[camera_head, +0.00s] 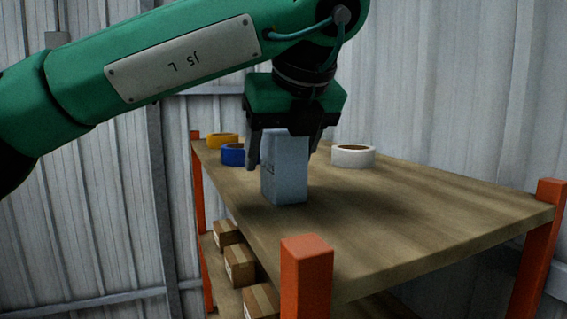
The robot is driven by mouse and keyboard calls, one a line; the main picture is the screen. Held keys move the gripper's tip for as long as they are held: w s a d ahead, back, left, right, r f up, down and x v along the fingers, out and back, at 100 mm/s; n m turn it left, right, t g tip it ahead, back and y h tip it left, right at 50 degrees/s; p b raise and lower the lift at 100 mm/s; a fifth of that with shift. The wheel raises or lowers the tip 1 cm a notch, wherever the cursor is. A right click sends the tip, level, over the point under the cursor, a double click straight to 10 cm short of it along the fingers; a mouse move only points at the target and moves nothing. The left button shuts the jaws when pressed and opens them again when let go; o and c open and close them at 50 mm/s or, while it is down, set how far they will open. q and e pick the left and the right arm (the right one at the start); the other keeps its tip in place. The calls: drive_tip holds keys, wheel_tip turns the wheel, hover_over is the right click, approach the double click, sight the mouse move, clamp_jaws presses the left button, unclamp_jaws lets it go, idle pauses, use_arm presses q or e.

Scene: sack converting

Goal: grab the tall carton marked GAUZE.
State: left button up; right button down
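A tall pale blue-grey carton (287,178) stands upright on the top board of the shelf, near its left edge. No marking can be read on it from here. My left gripper (285,158) points down over the carton, with one finger at its left side and one at its right. The fingers are spread with the carton's upper part between them. I cannot tell whether they press on it or stand just clear. My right gripper is not in view.
The wooden shelf top (430,215) has orange posts, one (307,270) close in front. A white tape roll (353,155) lies right of the carton; a blue roll (233,155) and a yellow roll (222,140) lie behind left. Brown boxes (240,265) fill the lower shelf. The right side is clear.

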use_arm(q)
drive_tip(key=c, duration=0.7)
drive_tip(key=shift+c, duration=0.8)
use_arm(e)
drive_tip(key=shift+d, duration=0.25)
use_arm(q)
drive_tip(key=shift+r, duration=0.15)
